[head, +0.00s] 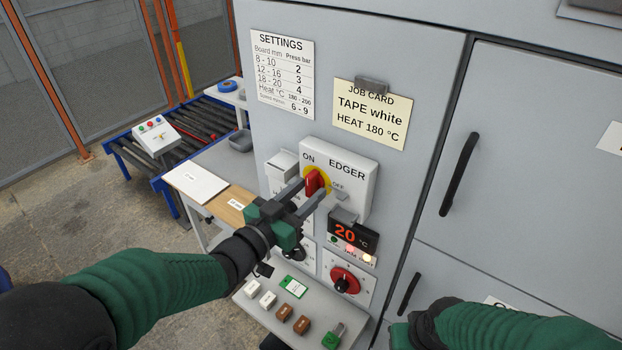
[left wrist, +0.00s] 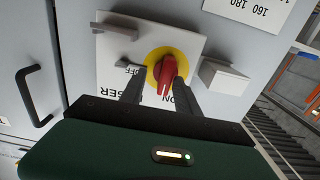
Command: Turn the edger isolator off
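The edger isolator is a white box (head: 352,172) lettered ON, EDGER and OFF, on the grey cabinet front. Its red knob (head: 314,183) sits on a yellow disc. In the left wrist view the red knob (left wrist: 166,76) has its white mark toward the ON lettering. My left gripper (head: 309,198) is at the knob, one finger on each side. In the left wrist view the left gripper (left wrist: 165,82) shows yellow between knob and fingers, so it is open around the knob. Part of my right gripper (head: 400,336) shows at the bottom edge; its fingers are hidden.
Below are a display (head: 352,236) reading 20 °C and a red-and-black dial (head: 345,281). A grey ledge (head: 262,308) holds several small blocks. A settings sheet (head: 281,75) and job card (head: 372,114) hang above. A roller conveyor (head: 205,122) stands behind left.

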